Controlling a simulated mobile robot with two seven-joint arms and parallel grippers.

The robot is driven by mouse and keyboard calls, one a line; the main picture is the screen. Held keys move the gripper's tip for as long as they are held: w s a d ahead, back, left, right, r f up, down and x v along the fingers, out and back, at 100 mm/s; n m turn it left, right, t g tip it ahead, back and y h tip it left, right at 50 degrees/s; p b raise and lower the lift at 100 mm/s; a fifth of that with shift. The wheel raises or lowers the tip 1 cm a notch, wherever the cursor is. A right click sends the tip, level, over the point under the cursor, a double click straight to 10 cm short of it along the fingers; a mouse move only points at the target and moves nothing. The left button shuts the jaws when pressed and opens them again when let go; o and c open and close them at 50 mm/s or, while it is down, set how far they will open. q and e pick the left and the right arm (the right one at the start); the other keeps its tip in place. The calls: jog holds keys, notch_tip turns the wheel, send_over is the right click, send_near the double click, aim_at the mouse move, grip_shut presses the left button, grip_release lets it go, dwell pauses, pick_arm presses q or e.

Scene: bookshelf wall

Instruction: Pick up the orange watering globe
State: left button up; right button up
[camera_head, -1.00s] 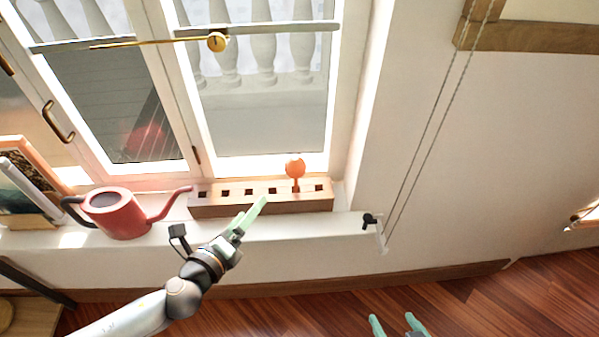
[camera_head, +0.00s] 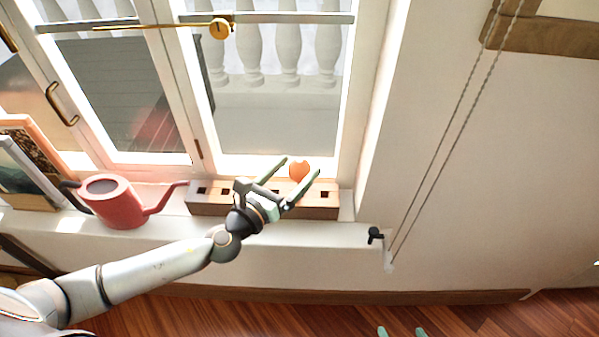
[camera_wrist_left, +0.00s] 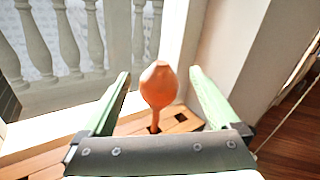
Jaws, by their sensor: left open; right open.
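The orange watering globe (camera_head: 299,171) stands upright in a hole of the wooden block (camera_head: 208,205) on the windowsill. My left gripper (camera_head: 302,166) is open, with its fingers pointing at the globe. In the left wrist view the globe (camera_wrist_left: 159,84) shows between the two open fingers (camera_wrist_left: 160,82), with its stem going down into the block (camera_wrist_left: 186,122). I cannot tell whether a finger touches it. In the head view the globe's stem is hidden behind my left gripper. My right gripper (camera_head: 402,332) is open and empty at the bottom edge, low over the floor.
A red watering can (camera_head: 112,205) stands on the sill left of the block. Framed pictures (camera_head: 25,165) lean at the far left. The window glass is behind the block.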

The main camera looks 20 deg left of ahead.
aim_at(306, 162)
pick_arm(q)
jog(key=x, duration=0.2)
jog(key=f+x, duration=0.1)
jog(key=x, duration=0.1)
jog(key=shift+w+b, duration=0.3)
jog(key=shift+b, duration=0.05)
jog(key=shift+w+d, duration=0.15)
jog(key=shift+w, duration=0.1)
pick_arm(e)
jog(key=shift+w+d+f, duration=0.15)
jog(key=shift+d+f, duration=0.2)
